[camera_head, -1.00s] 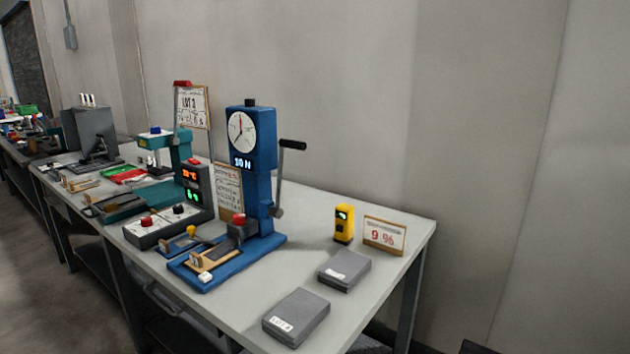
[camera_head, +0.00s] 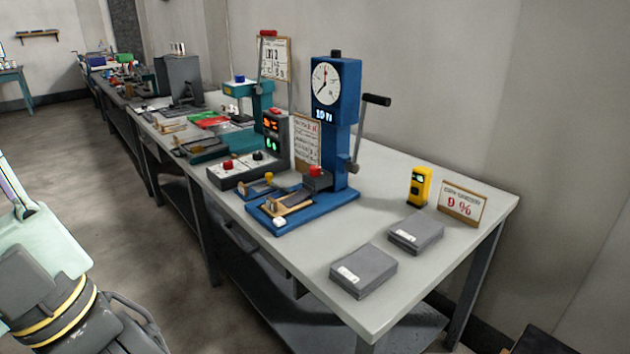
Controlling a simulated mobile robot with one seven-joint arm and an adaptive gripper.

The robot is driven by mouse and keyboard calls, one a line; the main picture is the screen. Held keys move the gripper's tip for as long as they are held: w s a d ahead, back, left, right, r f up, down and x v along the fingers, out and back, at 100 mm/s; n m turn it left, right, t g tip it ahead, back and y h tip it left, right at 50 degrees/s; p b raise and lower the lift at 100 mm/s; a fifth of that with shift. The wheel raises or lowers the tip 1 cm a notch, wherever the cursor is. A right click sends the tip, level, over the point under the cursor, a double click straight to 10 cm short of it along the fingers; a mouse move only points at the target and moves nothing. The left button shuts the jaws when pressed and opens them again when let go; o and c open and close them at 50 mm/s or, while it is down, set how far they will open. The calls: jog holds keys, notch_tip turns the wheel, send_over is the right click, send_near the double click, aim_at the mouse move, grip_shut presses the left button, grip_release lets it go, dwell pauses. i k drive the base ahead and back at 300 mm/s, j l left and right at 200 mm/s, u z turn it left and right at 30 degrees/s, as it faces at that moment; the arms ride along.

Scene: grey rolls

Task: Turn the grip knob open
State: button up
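A blue tester (camera_head: 336,120) with a round dial, a "10 N" display and a crank handle (camera_head: 376,100) stands on the grey table. My arm is at the lower left, over the floor and well apart from the tester. My gripper (camera_head: 130,325) seems to show there as dark linkage; its fingertips are not clear.
Two grey boxes (camera_head: 364,270) (camera_head: 416,233), a yellow device (camera_head: 419,187) and a "9 %" sign (camera_head: 462,204) stand right of the tester. A control box (camera_head: 248,167) with red and black knobs stands left of it. The floor (camera_head: 150,240) left of the table is clear.

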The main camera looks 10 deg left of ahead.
aim_at(315, 171)
jog(key=i+j+u, duration=0.55)
jog(key=u, duration=0.15)
jog(key=i+j+u, duration=0.35)
jog(key=k+l, duration=0.05)
jog(key=l, duration=0.05)
